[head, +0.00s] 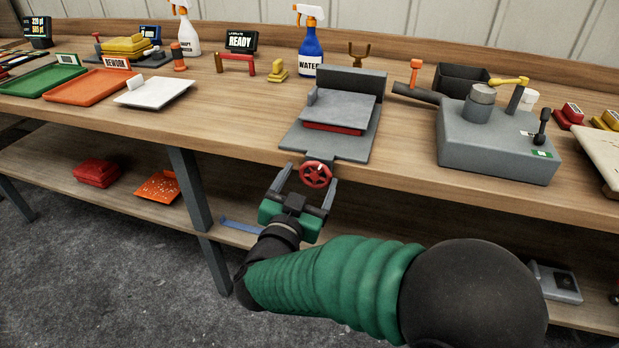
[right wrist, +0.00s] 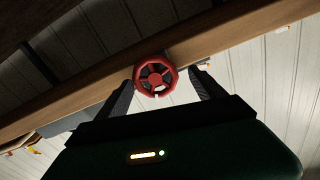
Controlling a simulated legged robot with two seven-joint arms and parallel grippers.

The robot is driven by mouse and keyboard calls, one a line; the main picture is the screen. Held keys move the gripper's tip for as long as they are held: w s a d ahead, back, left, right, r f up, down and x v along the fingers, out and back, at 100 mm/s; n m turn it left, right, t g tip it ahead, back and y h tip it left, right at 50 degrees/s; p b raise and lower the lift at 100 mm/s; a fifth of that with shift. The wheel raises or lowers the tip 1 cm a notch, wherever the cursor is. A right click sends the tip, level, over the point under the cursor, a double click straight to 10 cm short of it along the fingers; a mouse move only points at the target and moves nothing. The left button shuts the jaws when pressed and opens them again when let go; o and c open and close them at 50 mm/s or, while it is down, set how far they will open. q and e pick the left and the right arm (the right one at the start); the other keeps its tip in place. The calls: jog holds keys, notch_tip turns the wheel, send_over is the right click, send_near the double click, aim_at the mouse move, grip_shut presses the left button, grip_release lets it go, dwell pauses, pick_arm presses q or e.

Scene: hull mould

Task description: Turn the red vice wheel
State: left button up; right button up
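The red vice wheel (head: 315,174) sits at the front of the grey vice (head: 345,147), just over the bench's front edge. The vice has a red piece (head: 334,129) between its grey plates. My right gripper (head: 306,172) is open, with its two fingers pointing at the wheel, one on either side. In the right wrist view the wheel (right wrist: 156,77) shows between the fingertips (right wrist: 160,78); I cannot tell whether they touch it. My left gripper is not in view.
A grey machine (head: 497,143) with a lever stands on the bench to the right. A white tray (head: 153,92), an orange tray (head: 92,87) and a green tray (head: 40,80) lie to the left. A lower shelf (head: 130,190) runs under the bench.

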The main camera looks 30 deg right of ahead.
jog(key=shift+d, duration=0.1)
jog(key=shift+c, duration=1.1)
jog(key=shift+d+f, duration=0.1)
jog(key=shift+d, duration=0.45)
jog(key=c, duration=0.8)
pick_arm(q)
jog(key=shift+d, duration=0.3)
pick_arm(e)
jog(key=shift+a, duration=0.15)
